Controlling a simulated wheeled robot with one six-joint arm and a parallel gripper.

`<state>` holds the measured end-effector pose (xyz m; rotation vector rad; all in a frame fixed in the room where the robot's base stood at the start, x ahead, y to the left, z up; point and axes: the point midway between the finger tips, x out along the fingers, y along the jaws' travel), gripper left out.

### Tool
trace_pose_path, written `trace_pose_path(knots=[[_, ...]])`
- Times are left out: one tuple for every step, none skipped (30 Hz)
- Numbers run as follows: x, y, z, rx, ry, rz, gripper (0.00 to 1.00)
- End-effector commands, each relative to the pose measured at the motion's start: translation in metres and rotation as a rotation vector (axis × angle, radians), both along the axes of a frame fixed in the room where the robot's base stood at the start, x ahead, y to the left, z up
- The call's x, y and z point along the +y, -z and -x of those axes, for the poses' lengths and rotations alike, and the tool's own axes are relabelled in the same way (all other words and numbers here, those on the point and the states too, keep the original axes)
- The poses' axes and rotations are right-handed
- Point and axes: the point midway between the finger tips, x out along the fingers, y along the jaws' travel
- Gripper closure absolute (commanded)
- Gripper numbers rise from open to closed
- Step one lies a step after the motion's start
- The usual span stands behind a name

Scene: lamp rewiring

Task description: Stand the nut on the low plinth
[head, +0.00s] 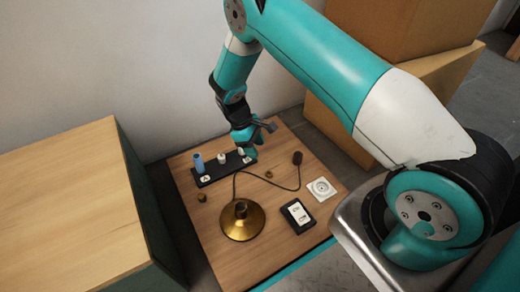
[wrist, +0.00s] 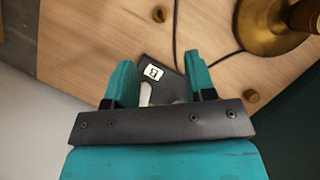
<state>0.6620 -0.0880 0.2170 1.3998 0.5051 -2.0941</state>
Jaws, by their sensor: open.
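A small brass ring-like piece, which looks like the nut (head: 269,174), lies on the wooden table right of the cable; it also shows at the top of the wrist view (wrist: 158,14). A small brown piece (head: 202,197) stands at the table's left; it shows in the wrist view too (wrist: 251,96). I cannot tell for sure which thing is the low plinth. My gripper (head: 248,156) is open over the right end of a black strip (head: 215,175). In the wrist view its jaws (wrist: 155,85) are apart, with a white piece (wrist: 145,94) showing between them; contact is unclear.
A blue cylinder (head: 198,163) and a white post (head: 222,158) stand on the strip. A brass lamp base (head: 242,220) stands at the front, its cable ending in a dark plug (head: 297,158). A black box (head: 298,215) and white socket plate (head: 321,188) lie at right.

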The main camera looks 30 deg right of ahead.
Motion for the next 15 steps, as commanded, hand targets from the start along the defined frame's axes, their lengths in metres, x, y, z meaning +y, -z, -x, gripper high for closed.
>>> trace_pose_path(knots=[[0.002, -0.006, -0.001, -0.002, 0.000, -0.002, 0.50], [0.003, -0.010, -0.002, -0.006, 0.001, -0.004, 0.50], [0.006, -0.016, -0.003, -0.012, 0.003, -0.011, 0.50], [0.008, -0.024, -0.004, -0.019, 0.006, -0.017, 0.50], [0.012, -0.032, -0.004, -0.029, 0.009, -0.026, 0.50], [0.017, -0.047, -0.005, -0.044, 0.014, -0.043, 0.50], [0.022, -0.059, -0.004, -0.057, 0.020, -0.055, 0.50], [0.027, -0.074, -0.003, -0.071, 0.024, -0.073, 0.50], [0.035, -0.094, -0.001, -0.090, 0.032, -0.095, 0.50], [0.041, -0.109, 0.002, -0.105, 0.040, -0.113, 0.50], [0.046, -0.125, 0.006, -0.118, 0.045, -0.132, 0.50], [0.054, -0.145, 0.013, -0.136, 0.054, -0.157, 0.50], [0.059, -0.159, 0.018, -0.147, 0.059, -0.176, 0.50], [0.065, -0.173, 0.025, -0.160, 0.066, -0.196, 0.50], [0.072, -0.192, 0.034, -0.175, 0.072, -0.222, 0.50]])
